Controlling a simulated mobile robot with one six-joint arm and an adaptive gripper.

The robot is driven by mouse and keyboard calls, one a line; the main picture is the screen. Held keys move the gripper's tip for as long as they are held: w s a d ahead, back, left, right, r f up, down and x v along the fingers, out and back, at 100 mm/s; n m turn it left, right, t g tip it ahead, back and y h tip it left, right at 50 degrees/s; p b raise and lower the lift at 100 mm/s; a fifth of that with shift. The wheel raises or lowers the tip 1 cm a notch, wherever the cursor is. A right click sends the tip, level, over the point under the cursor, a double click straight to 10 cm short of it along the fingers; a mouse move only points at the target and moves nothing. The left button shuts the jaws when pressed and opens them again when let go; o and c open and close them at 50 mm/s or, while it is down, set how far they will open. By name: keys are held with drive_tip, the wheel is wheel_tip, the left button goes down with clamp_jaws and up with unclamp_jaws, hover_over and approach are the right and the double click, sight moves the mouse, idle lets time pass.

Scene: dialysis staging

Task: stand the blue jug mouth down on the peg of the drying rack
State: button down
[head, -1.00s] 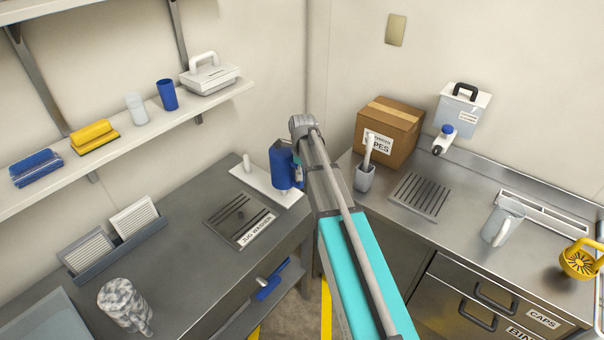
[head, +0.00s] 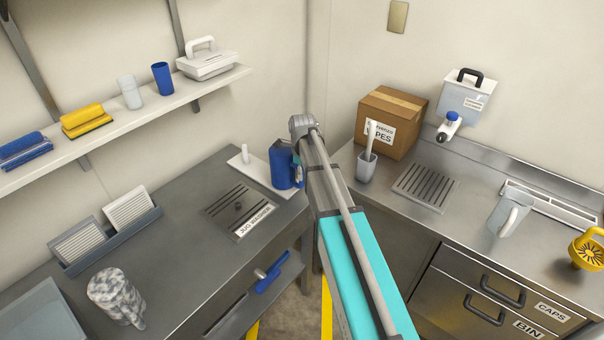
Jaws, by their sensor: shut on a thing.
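The blue jug (head: 280,170) is at the right end of the white drying rack (head: 262,179), by the corner of the left counter. It looks roughly upright on its axis; its mouth is hidden, so I cannot tell for certain which end is down. One white peg (head: 246,154) stands bare at the rack's left end. No peg shows under the jug, and I cannot tell whether the jug touches the rack. My gripper (head: 298,160) is shut on the jug at its right side, mostly hidden by my arm.
A shelf (head: 130,115) runs above. On the right counter are a cardboard box (head: 391,124), a grate and a clear jug (head: 507,215).

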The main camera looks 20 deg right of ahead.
drive_tip(key=shift+f+b, duration=0.6)
idle(0.9)
drive_tip(key=shift+c, duration=2.3)
unclamp_jaws()
drive_tip(key=shift+r, duration=0.2)
